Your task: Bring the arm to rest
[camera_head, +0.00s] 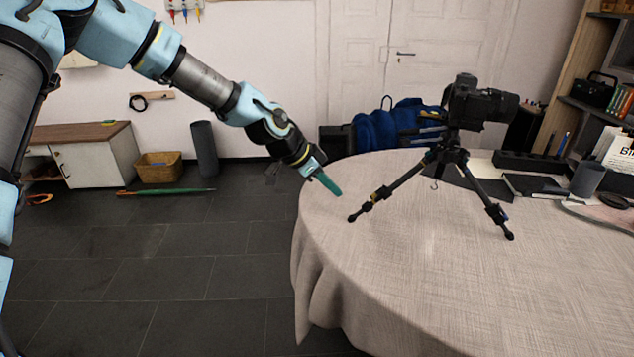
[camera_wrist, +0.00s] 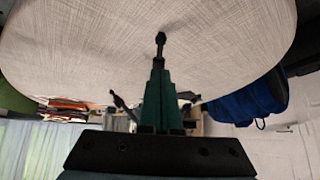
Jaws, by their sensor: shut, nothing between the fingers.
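My gripper (camera_head: 328,183) has green fingers and is shut and empty. It hangs over the left edge of the round table in the head view, pointing down and to the right, left of the tripod's nearest foot. In the wrist view my gripper (camera_wrist: 160,70) shows its closed fingers in the middle, with a tripod leg (camera_wrist: 160,42) seen beyond the tips. The black tripod (camera_head: 445,158) stands upright on the table with its legs spread, and a black camera (camera_head: 480,103) is mounted on it. Most of the tripod is hidden behind the fingers in the wrist view.
The table (camera_head: 400,270) has a pale cloth, bare at the front. Behind the tripod lie a black tray (camera_head: 530,163) and a grey cup (camera_head: 587,178). A blue backpack (camera_head: 385,125) is beyond the table. The dark floor (camera_head: 200,260) at left is mostly clear.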

